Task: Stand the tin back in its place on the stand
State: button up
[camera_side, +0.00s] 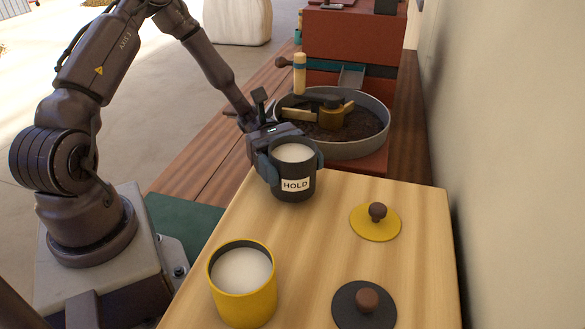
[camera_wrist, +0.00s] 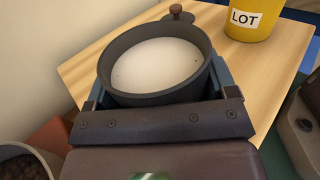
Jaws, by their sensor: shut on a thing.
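My gripper (camera_side: 292,166) is shut around a dark grey tin (camera_side: 293,189) with a white HOLD label. The tin is upright, lidless, with a pale surface inside. It is at the far left end of the light wooden stand (camera_side: 300,240); I cannot tell whether its base touches the wood. In the wrist view the tin (camera_wrist: 110,70) sits between both fingers. A yellow tin (camera_side: 243,298), also lidless and pale inside, stands at the stand's near left; its LOT label shows in the wrist view (camera_wrist: 245,20).
A yellow lid (camera_side: 370,229) and a dark lid (camera_side: 345,312), both with brown knobs, lie on the stand's right side. A round metal pan (camera_side: 377,150) of dark beans sits behind the held tin, before a red machine (camera_side: 350,40). The stand's middle is clear.

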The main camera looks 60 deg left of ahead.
jog(key=shift+f, duration=0.5)
jog(key=o, duration=1.2)
jog(key=shift+f, duration=0.15)
jog(key=shift+c, duration=0.2)
